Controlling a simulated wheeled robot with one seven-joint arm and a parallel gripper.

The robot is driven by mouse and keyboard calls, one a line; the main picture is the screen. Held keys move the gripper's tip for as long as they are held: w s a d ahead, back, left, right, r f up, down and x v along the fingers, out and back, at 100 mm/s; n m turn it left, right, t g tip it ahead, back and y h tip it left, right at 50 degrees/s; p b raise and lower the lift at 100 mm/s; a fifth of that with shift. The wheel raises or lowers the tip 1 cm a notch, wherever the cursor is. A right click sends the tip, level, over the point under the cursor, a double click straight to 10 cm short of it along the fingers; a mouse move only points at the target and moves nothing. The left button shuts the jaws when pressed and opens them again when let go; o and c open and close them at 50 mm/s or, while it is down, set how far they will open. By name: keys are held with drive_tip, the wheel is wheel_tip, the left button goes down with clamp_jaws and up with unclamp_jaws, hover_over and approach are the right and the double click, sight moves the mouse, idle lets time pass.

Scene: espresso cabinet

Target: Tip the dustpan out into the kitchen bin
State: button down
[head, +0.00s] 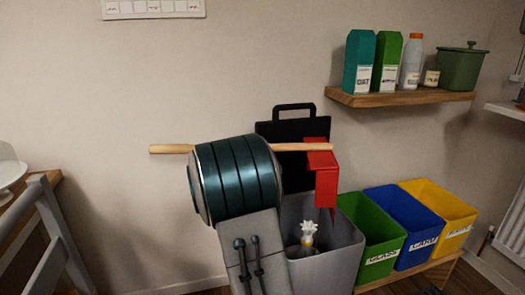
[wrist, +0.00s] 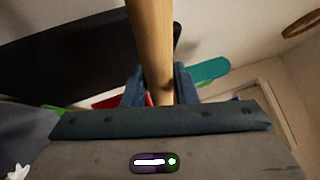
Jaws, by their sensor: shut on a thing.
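My gripper (wrist: 159,88) is shut on a wooden handle (wrist: 152,40) in the wrist view. In the head view the handle (head: 170,149) runs level behind my arm, which hides the gripper there. At its right end is the red dustpan (head: 326,185), steeply tilted with part hanging down above the bin. The kitchen bin (head: 335,255) is grey and open, with its black lid (head: 285,133) raised behind it. A pale, frilly-topped item (head: 309,230) shows at the bin's mouth. Whether anything is still on the dustpan cannot be told.
Green (head: 376,243), blue (head: 405,225) and yellow (head: 445,212) boxes stand right of the bin on a low wooden stand. A wooden shelf (head: 400,98) above them holds cartons, a bottle and a green pot. A grey chair (head: 55,235) is at the left.

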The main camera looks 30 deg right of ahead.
drive_tip(key=shift+w+a+f+n+t+b, duration=0.3)
drive_tip(key=shift+a+f+n+b, duration=0.15)
drive_tip(key=shift+f+b, duration=0.35)
drive_tip(key=shift+w+a+f+n+t+b, duration=0.3)
drive_tip(key=shift+f+n+b, duration=0.3)
drive_tip(key=shift+b, duration=0.35)
drive_tip(key=shift+w+a+f+n+t+b, duration=0.25)
drive_tip(key=shift+a+f+n+b, duration=0.2)
drive_tip(key=shift+f+b, duration=0.35)
